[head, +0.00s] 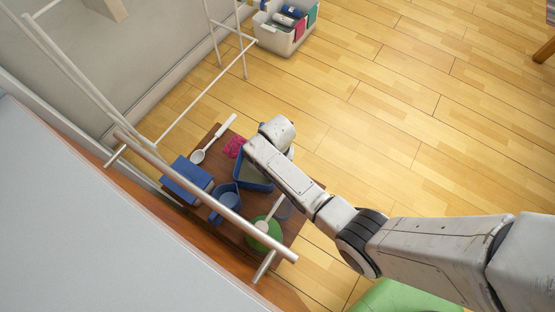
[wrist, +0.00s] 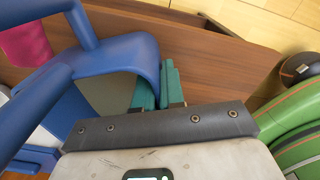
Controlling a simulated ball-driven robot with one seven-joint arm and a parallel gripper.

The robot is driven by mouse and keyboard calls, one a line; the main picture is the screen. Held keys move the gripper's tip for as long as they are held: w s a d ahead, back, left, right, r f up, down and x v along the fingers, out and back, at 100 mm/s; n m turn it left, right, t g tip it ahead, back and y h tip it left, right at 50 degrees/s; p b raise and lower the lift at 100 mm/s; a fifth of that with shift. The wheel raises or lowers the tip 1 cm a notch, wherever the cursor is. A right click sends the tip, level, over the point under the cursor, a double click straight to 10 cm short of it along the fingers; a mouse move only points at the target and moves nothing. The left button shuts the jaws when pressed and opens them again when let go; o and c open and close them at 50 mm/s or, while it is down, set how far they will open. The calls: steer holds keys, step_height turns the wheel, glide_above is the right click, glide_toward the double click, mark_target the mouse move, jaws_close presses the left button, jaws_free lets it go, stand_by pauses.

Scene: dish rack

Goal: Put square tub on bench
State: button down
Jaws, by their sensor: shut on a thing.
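The square tub (head: 254,184) is blue with a grey inside and shows over the brown wooden bench (head: 290,237) in the head view, partly hidden by my arm. In the wrist view the blue tub wall (wrist: 122,50) fills the left and middle. My gripper (wrist: 160,84) has teal fingers shut on the tub's edge. The fingers are hidden in the head view. I cannot tell whether the tub rests on the bench or hangs just above it.
Around the tub on the bench are a blue box (head: 187,178), a blue mug (head: 226,200), a green bowl (head: 262,240), a pink cloth (head: 233,147) and a white spoon (head: 199,156). A metal rail (head: 205,197) crosses in front. A white bin (head: 283,37) stands behind on open floor.

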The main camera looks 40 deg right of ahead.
steer(key=shift+f, duration=0.2)
stand_by(0.3)
steer(key=c, duration=1.2)
jaws_free()
steer(key=shift+o, duration=0.2)
steer(key=shift+c, duration=0.4)
steer(key=c, duration=0.3)
steer(key=shift+r, duration=0.1)
steer(key=shift+r+p, duration=0.7)
steer(key=shift+r, duration=0.1)
